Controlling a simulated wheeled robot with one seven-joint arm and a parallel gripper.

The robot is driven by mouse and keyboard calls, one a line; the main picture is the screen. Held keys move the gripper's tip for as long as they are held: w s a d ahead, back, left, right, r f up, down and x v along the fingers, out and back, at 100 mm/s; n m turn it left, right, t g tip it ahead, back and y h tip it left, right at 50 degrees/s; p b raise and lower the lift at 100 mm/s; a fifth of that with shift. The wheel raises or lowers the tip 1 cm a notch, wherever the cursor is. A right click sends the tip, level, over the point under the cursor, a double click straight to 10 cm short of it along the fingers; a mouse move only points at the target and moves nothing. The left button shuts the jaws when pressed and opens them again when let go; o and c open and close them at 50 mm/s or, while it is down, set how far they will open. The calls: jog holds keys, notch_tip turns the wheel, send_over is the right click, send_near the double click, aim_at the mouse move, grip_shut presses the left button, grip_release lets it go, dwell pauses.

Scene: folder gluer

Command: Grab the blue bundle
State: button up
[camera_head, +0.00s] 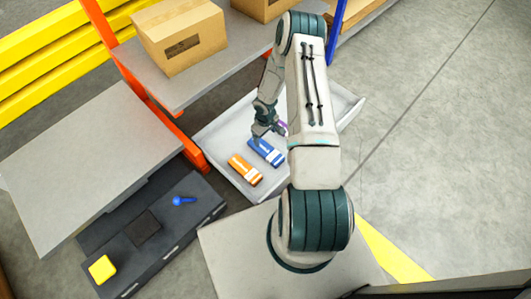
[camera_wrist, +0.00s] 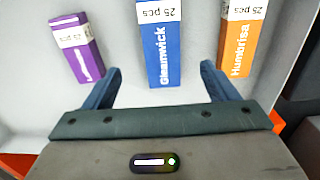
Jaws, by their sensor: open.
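The blue bundle (camera_head: 266,152) lies in a light grey tray (camera_head: 216,131), with a white band around it. In the wrist view the blue bundle (camera_wrist: 159,58) shows the word "Gleamwick" and "25 pcs" on its band. My gripper (camera_wrist: 162,68) is open, with one finger to each side of the bundle's near end in that view. I cannot tell how high the fingers are above it. In the head view my gripper (camera_head: 267,132) is over the tray, close to the bundle's far end, and the fingers are partly hidden.
An orange bundle (camera_head: 245,170) lies beside the blue one, and a purple bundle (camera_wrist: 78,48) lies on its other side. An orange post (camera_head: 192,150) stands at the tray's left. A shelf with cardboard boxes (camera_head: 180,37) is behind. A dark bench (camera_head: 150,235) holds a yellow block.

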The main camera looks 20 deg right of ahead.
jog(key=b, duration=0.1)
send_over(266, 149)
jog(key=f, duration=0.4)
jog(key=shift+w+a+f, duration=0.1)
jog(key=shift+w+f, duration=0.2)
jog(key=shift+f, duration=0.05)
jog(key=f, duration=0.1)
jog(key=f+b, duration=0.1)
jog(key=f, duration=0.1)
jog(key=f+b, duration=0.1)
jog(key=f, duration=0.1)
jog(key=shift+s+f, duration=0.1)
jog(key=shift+s, duration=0.25)
jog(key=c, duration=1.1)
